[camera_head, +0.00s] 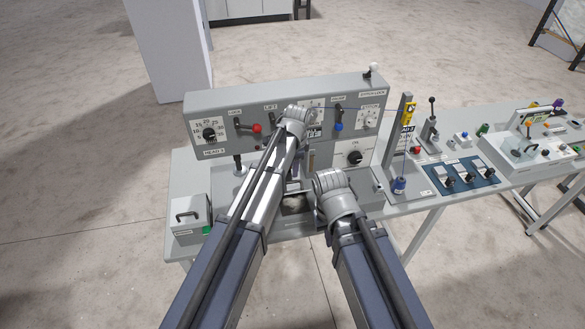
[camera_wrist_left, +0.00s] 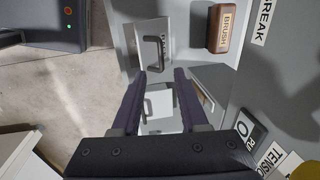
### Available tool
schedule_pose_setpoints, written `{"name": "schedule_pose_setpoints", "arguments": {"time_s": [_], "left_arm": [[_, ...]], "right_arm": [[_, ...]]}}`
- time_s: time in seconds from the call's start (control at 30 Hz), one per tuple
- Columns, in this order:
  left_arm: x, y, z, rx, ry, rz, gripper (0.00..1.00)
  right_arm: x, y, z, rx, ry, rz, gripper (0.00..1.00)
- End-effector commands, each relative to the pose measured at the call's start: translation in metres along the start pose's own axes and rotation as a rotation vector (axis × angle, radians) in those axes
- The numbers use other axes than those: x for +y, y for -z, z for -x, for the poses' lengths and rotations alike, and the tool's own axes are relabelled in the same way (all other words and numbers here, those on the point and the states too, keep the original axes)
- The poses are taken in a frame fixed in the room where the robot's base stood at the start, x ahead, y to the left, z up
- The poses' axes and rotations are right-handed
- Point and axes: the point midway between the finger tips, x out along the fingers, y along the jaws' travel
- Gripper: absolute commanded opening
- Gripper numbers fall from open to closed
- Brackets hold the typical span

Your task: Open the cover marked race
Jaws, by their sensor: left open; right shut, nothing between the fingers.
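In the left wrist view a pale flat cover (camera_wrist_left: 137,38) carries a dark bar handle (camera_wrist_left: 152,54). A label beside the handle is partly hidden, so I cannot read the whole word. My left gripper (camera_wrist_left: 161,76) is open, its two fingers pointing at the panel just below this handle, with nothing held. A second pale plate with a dark handle-like mark (camera_wrist_left: 148,107) shows between the fingers. In the head view my left arm hides its gripper and most of this area. My right gripper (camera_head: 326,222) is shut and largely hidden under its wrist, over the table front.
A wooden block marked BRUSH (camera_wrist_left: 223,30) sits close right of the handle. In the head view a control panel (camera_head: 272,97) with knobs and levers stands behind. A handled box (camera_head: 187,213) is at left, and a thread post (camera_head: 402,145) stands at right.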

Motion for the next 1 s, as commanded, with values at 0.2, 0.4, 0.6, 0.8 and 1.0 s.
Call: {"name": "schedule_pose_setpoints", "arguments": {"time_s": [0.2, 0.4, 0.6, 0.8, 1.0], "left_arm": [[-0.002, 0.0, -0.003, 0.001, 0.003, -0.016, 0.43], [-0.002, 0.0, -0.015, 0.001, 0.002, -0.015, 0.43], [-0.002, 0.0, -0.038, 0.001, 0.003, -0.014, 0.43], [-0.002, 0.0, -0.064, 0.001, 0.004, -0.014, 0.43], [-0.002, 0.0, -0.079, 0.001, 0.004, -0.014, 0.43]], "right_arm": [[0.0, 0.0, -0.002, 0.0, 0.0, -0.001, 0.0], [-0.001, 0.001, -0.014, 0.001, 0.0, -0.001, 0.0], [-0.003, 0.003, -0.037, 0.001, 0.0, -0.003, 0.0], [-0.006, 0.004, -0.063, 0.002, 0.0, -0.003, 0.0], [-0.007, 0.005, -0.077, 0.002, -0.001, 0.002, 0.0]]}}
